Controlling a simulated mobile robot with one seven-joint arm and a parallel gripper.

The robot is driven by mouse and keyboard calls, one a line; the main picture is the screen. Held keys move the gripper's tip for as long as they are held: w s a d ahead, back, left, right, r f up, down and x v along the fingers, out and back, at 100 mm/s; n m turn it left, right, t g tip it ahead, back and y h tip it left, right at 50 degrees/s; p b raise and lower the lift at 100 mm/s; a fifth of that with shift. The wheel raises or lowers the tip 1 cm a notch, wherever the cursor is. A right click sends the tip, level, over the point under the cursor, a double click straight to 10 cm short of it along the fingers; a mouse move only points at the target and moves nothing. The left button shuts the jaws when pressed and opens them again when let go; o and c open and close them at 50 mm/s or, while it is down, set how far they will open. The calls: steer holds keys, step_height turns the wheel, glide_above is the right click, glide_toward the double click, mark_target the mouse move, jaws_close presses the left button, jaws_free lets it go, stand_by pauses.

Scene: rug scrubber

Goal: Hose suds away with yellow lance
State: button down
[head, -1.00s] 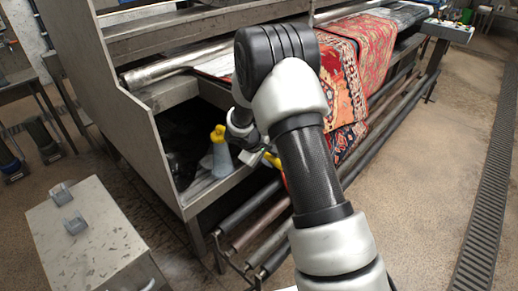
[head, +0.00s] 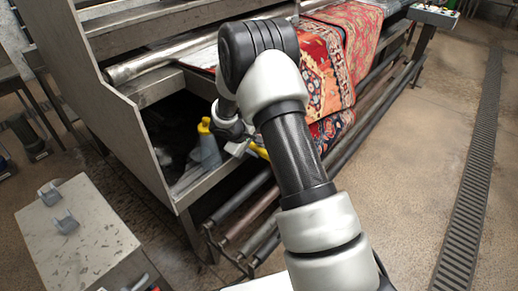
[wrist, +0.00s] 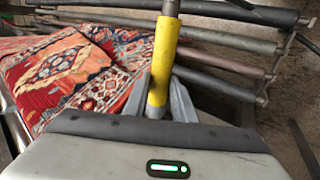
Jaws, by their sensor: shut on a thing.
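The yellow lance (wrist: 162,62) runs up between my fingers in the wrist view, with a grey metal section at its top. My gripper (wrist: 160,98) is shut on its yellow part. In the head view a little of the lance's yellow (head: 258,151) shows beyond my arm, which hides most of my gripper. Red patterned rugs (head: 322,80) hang over the machine's front edge. A rug (wrist: 65,70) also lies left of the lance in the wrist view. I cannot make out suds on it, nor any water.
A grey bottle with a yellow top (head: 209,147) stands on the machine's lower shelf. Rollers (head: 240,205) run along the machine's front. A grey metal box (head: 75,240) stands at lower left. The floor right of the machine is open up to a drain grate (head: 470,200).

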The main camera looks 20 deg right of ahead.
steer(key=shift+w+a+p, duration=0.5)
steer(key=shift+w+a, duration=0.15)
steer(key=shift+w, duration=0.35)
steer(key=shift+w+a+p, duration=0.45)
steer(key=shift+w+a, duration=0.2)
steer(key=shift+w, duration=0.35)
steer(key=w+a+b, duration=0.2)
steer(key=w+a, duration=0.2)
steer(key=w, duration=0.2)
stand_by(0.3)
